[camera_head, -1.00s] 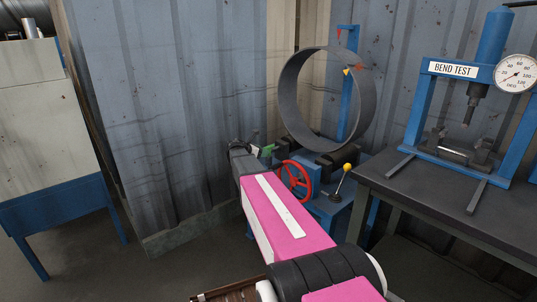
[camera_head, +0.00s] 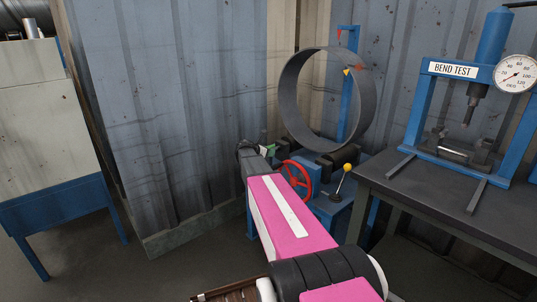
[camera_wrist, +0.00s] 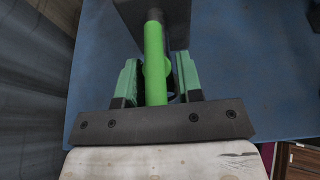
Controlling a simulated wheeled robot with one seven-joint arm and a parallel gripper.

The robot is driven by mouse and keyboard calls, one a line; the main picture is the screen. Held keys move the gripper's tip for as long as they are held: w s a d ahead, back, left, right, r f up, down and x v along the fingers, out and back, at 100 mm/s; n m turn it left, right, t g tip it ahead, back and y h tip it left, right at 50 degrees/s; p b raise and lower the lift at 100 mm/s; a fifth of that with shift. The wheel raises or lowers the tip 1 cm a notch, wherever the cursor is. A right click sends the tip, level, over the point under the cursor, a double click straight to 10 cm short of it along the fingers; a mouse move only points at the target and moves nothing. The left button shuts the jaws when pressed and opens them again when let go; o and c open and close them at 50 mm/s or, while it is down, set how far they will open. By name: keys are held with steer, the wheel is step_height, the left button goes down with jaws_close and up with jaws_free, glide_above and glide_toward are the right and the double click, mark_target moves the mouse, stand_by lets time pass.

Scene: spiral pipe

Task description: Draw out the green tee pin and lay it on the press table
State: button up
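The green tee pin (camera_wrist: 154,50) shows in the wrist view as a bright green bar with a rounded part near its middle. Its far end meets a dark block. My gripper (camera_wrist: 157,72) has its two green-padded fingers on either side of the pin. The fingers look open, with small gaps to the pin. In the head view, my gripper is mostly hidden behind my wrist, and only a small patch of green shows by the blue machine. The press table (camera_head: 400,197) is the dark table at the right.
The blue machine (camera_head: 328,207) carries a red handwheel (camera_head: 296,180), a yellow-knobbed lever (camera_head: 346,170) and a large grey ring (camera_head: 287,97). The bend-test press (camera_head: 416,110) stands on the table; its front left top is bare. A corrugated wall (camera_head: 185,110) is close behind.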

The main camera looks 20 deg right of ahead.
steer(key=shift+w+d+f, duration=0.1)
steer(key=shift+d+f, duration=0.1)
steer(key=shift+f, duration=0.05)
steer(key=c, duration=0.3)
steer(key=shift+c, duration=0.2)
steer(key=shift+r, duration=0.15)
steer(key=shift+d+r, duration=0.15)
steer(key=shift+r, duration=0.6)
jaws_close()
steer(key=shift+a+r, duration=0.2)
steer(key=shift+r, duration=2.75)
steer(key=shift+a, duration=0.1)
